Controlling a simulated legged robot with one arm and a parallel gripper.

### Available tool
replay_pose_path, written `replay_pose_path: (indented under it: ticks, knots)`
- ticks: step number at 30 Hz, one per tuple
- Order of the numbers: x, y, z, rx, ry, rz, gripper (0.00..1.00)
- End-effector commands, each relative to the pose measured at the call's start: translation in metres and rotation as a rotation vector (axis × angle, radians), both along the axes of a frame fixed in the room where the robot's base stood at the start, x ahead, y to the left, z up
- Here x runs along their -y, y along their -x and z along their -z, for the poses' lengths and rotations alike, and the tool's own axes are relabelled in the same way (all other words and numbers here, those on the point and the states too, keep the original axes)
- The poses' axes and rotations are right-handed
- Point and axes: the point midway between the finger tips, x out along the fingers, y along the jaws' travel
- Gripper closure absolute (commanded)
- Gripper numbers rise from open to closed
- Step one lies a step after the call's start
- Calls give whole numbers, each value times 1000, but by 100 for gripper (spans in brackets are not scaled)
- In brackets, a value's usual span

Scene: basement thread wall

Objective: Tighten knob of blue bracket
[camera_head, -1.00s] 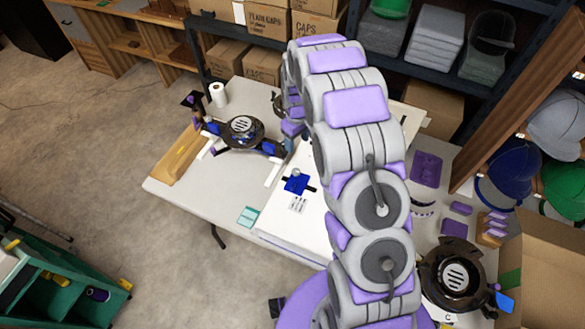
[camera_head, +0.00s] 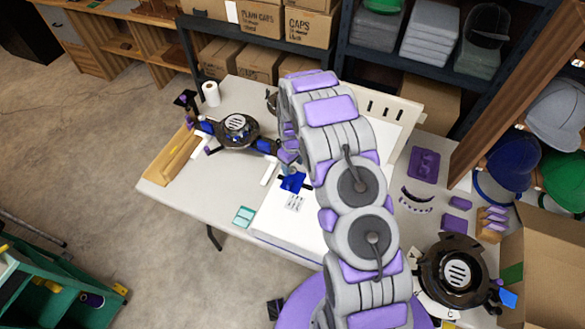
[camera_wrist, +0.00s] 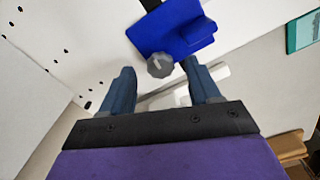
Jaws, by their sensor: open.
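The blue bracket (camera_wrist: 170,28) sits on a white panel at the top of the wrist view, with a grey knob (camera_wrist: 160,65) on its near side. In the head view the blue bracket (camera_head: 292,182) lies on the white panel left of my arm. My gripper (camera_wrist: 160,78) is open, with its two dark blue fingers apart. The knob appears between and just beyond the fingertips in the wrist view. I cannot tell whether either finger touches it. In the head view my gripper is partly hidden by my arm, close to the bracket.
Another black round device (camera_head: 455,272) stands at the right. Shelves with boxes (camera_head: 310,26) are behind. A green cart (camera_head: 35,285) stands at the lower left.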

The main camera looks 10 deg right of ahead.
Motion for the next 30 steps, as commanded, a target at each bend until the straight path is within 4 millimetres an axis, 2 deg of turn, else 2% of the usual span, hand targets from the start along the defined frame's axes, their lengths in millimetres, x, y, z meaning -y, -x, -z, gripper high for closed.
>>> replay_pose_path:
  ticks: [1,4,13,30]
  knots:
    - [0,1,9,-2,0,0,38]
    - [0,0,16,0,0,0,38]
    - [0,0,17,2,0,0,39]
    - [0,0,17,1,0,0,94]
